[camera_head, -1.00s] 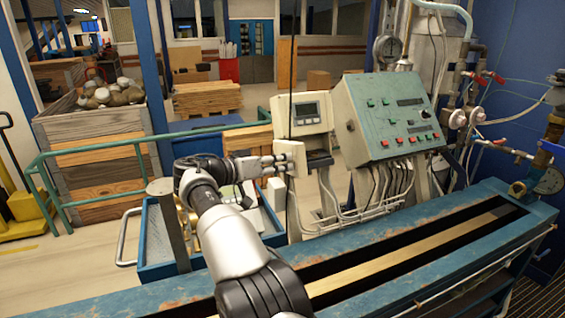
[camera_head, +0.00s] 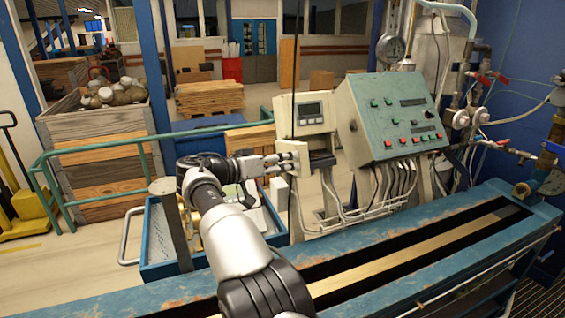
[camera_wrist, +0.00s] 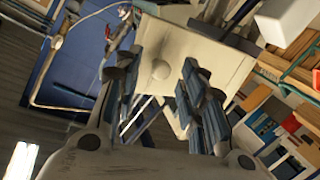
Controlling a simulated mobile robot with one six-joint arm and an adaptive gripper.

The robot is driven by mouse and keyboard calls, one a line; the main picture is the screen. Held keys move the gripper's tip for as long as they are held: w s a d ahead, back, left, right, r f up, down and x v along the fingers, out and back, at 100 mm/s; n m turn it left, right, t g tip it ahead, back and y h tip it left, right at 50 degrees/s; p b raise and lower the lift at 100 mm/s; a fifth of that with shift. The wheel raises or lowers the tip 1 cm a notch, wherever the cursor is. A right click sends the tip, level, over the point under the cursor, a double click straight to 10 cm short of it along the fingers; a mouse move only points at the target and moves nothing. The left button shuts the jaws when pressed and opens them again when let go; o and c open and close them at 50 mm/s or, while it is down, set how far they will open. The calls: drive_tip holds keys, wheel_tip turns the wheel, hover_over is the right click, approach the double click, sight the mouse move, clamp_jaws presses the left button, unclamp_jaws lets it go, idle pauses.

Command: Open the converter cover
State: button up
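The converter (camera_head: 309,113) is a beige upright box with a small display, standing beyond the workbench. Its lower front carries a pale panel that looks like the cover; in the wrist view this pale panel (camera_wrist: 212,58) has a round knob (camera_wrist: 160,70). My gripper (camera_head: 292,162) is at the left side of the converter's lower front. In the wrist view my gripper (camera_wrist: 157,82) is open, with one finger on each side of the knob and visible gaps between. I cannot tell how deep the knob sits between the fingertips. The panel looks shut.
A green control panel (camera_head: 386,117) with buttons stands right of the converter, with cables below. The blue workbench (camera_head: 517,229) crosses the front. A blue tray cart (camera_head: 160,268) is under my arm, and a green railing (camera_head: 110,149) is at the left.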

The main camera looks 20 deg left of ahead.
drive_tip(key=v, duration=1.2)
